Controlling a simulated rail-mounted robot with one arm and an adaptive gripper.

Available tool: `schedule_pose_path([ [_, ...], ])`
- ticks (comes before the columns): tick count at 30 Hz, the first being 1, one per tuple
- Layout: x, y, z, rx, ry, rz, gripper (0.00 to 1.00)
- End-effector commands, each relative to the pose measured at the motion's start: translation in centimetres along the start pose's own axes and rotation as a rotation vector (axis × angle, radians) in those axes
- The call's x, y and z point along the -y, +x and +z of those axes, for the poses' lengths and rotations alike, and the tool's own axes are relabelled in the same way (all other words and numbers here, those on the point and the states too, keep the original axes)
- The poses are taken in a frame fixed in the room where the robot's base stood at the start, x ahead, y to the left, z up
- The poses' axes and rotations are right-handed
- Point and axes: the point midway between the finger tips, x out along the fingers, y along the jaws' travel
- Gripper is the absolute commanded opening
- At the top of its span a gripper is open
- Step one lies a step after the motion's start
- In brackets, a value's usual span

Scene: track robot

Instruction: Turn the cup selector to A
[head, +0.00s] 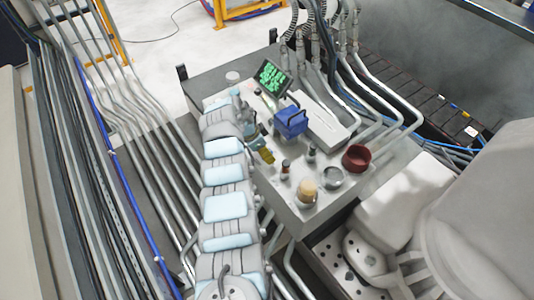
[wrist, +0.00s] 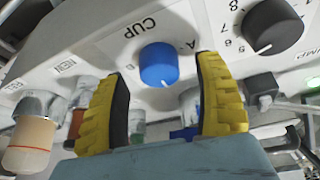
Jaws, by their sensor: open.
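The cup selector is a round blue knob (wrist: 158,64) on a pale panel in the wrist view, below the word CUP. The letter A is printed at its upper right. A short white mark shows on the knob's lower edge, away from the A. My gripper (wrist: 160,78) is open, with one yellow finger on the left of the knob and one on the right. Gaps show between the fingers and the knob, and nothing is held. In the head view my gripper (head: 264,156) is small beside the machine's table; I cannot make out the knob there.
A black numbered knob (wrist: 272,28) sits right of the selector, close to the right finger. In the head view, a blue box (head: 291,121), a green-lit screen (head: 272,78) and a red bowl (head: 356,158) crowd the table.

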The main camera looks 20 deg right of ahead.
Motion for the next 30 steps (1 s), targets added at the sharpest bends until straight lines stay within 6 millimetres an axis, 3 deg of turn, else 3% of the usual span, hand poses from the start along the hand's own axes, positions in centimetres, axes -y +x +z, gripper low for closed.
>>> schedule_pose_path([
  [6, -0.1, 1.4, 0.0, 0.001, 0.002, 0.001, 0.69],
  [18, -0.1, 1.6, 0.0, 0.0, 0.001, 0.0, 0.69],
  [25, 0.0, 1.6, 0.0, 0.0, 0.001, 0.0, 0.05],
  [30, 0.0, 1.7, 0.0, 0.0, 0.0, 0.0, 0.04],
])
